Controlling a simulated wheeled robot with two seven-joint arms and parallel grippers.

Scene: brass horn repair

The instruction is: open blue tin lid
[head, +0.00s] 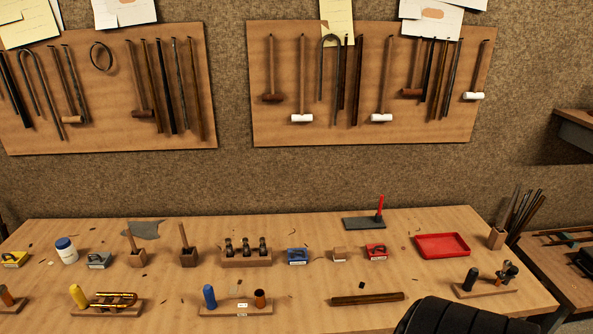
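The blue tin (298,256) is a small box with a pale label on its front. It stands on the workbench (310,285) near the middle, between a wooden rack and a small light wooden block. Its lid looks closed, but it is too small to be sure. Neither of my grippers is in view.
A wooden rack (246,258) holding dark pieces stands left of the blue tin. A small block (339,254) and a red tin (376,250) stand to its right, then a red tray (442,246). A dark ribbed shape covers the bottom right edge.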

